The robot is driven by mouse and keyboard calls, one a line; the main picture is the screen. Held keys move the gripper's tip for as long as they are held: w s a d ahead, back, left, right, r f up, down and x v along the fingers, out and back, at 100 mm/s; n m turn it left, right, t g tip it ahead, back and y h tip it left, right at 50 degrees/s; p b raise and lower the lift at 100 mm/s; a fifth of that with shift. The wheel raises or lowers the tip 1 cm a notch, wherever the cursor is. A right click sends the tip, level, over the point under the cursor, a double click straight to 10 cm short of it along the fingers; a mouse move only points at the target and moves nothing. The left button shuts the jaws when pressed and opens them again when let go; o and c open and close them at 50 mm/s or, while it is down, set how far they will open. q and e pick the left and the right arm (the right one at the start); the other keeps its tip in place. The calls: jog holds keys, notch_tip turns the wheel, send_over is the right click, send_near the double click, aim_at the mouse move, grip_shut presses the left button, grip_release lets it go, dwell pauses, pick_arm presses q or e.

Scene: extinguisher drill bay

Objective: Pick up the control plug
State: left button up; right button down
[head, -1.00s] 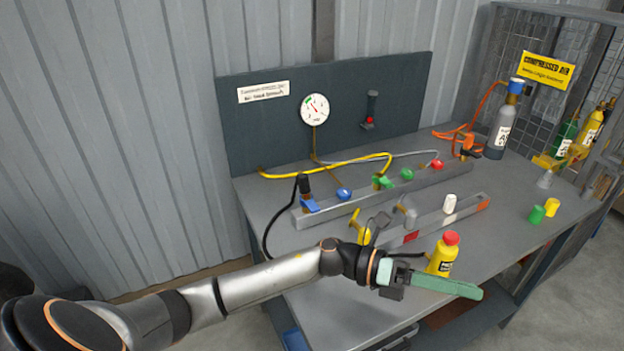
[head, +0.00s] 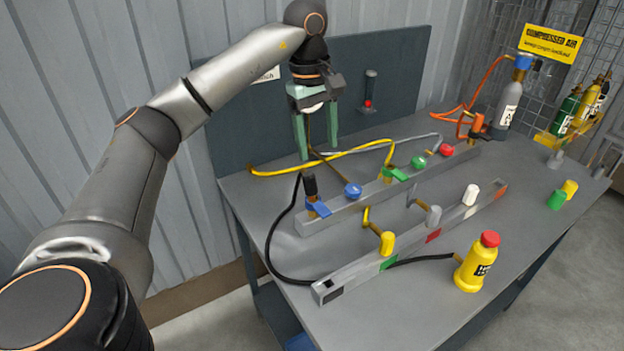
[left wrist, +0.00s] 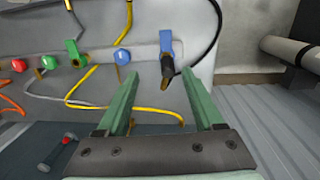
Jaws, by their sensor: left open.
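No part carries a readable control plug label, so I cannot tell for sure which one it is. A black plug-like fitting (head: 309,184) stands upright at the left end of the rear rail (head: 345,208), beside a blue lever (head: 319,208), with a black hose at it. In the left wrist view this fitting (left wrist: 167,66) shows beyond and between the fingers. My left gripper (head: 318,150) is open and empty, fingers pointing down, above the back of the bench near the fitting. It also shows in the left wrist view (left wrist: 160,76). My right gripper is out of view.
A front rail (head: 345,274) carries yellow, grey and white knobs. A yellow bottle (head: 474,266) with a red cap stands in front of it. Yellow and grey hoses cross behind the rear rail. The back panel (head: 380,60) rises close behind my gripper.

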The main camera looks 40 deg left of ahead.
aim_at(308, 175)
pick_arm(q)
jog(key=shift+y, duration=0.3)
jog(key=f, duration=0.2)
jog(key=a+f, duration=0.1)
jog(key=f, duration=0.1)
jog(key=f+b, duration=0.1)
jog(key=f, duration=0.1)
jog(key=shift+a+f, duration=0.15)
jog(key=shift+a, duration=0.2)
jog(key=f, duration=0.2)
jog(key=a+f, duration=0.1)
jog(key=f, duration=0.1)
jog(key=shift+w+f, duration=0.1)
jog(key=shift+f, duration=0.05)
jog(key=shift+d+f, duration=0.1)
jog(key=shift+f, duration=0.35)
grip_shut()
